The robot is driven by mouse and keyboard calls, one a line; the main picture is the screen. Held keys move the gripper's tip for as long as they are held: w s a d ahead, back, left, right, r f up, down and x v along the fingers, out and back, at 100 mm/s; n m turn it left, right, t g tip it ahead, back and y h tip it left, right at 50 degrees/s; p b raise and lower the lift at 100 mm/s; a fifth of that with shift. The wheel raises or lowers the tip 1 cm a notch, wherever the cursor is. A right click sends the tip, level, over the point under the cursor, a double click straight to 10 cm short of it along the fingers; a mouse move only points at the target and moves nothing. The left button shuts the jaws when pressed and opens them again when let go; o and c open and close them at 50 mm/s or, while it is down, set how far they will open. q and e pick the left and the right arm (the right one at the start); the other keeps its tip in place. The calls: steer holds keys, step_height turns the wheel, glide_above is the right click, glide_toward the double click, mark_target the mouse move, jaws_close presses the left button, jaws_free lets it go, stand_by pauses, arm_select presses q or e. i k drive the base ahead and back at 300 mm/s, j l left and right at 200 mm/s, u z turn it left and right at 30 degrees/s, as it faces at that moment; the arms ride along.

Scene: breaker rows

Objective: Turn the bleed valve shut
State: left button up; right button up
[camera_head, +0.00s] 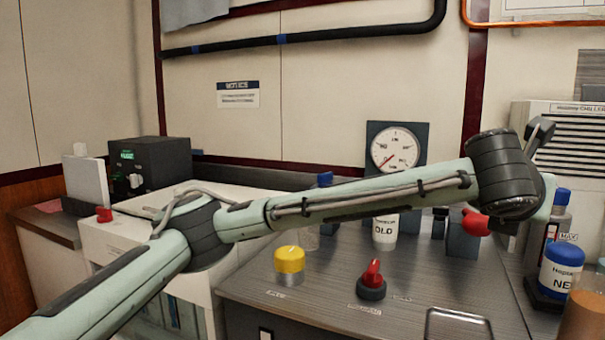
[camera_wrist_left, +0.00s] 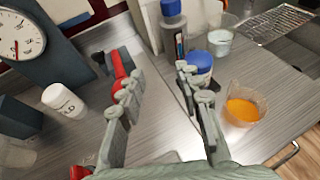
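A red handle (camera_head: 475,222) shows below my left wrist in the head view, beside a dark block (camera_head: 461,240). In the wrist view the red handle (camera_wrist_left: 118,66) lies just beyond the left-hand finger, which partly covers it. A red knob on a black round base (camera_head: 371,281) stands nearer on the counter. I cannot read which one is labelled as the bleed valve. My left gripper (camera_wrist_left: 158,78) is open, with nothing between its fingers. In the head view my wrist hides most of it. My right gripper is not in view.
A yellow knob (camera_head: 289,261), a white cup (camera_head: 385,229) and a gauge (camera_head: 396,149) are on or behind the counter (camera_head: 320,285).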

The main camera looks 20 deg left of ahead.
mark_target(325, 179)
steer(key=j, duration=1.15)
steer(key=i+j, duration=0.2)
steer(key=j, duration=0.15)
steer(key=i+j, duration=0.2)
steer(key=j, duration=0.15)
steer(key=i+j, duration=0.15)
steer(key=j, duration=0.2)
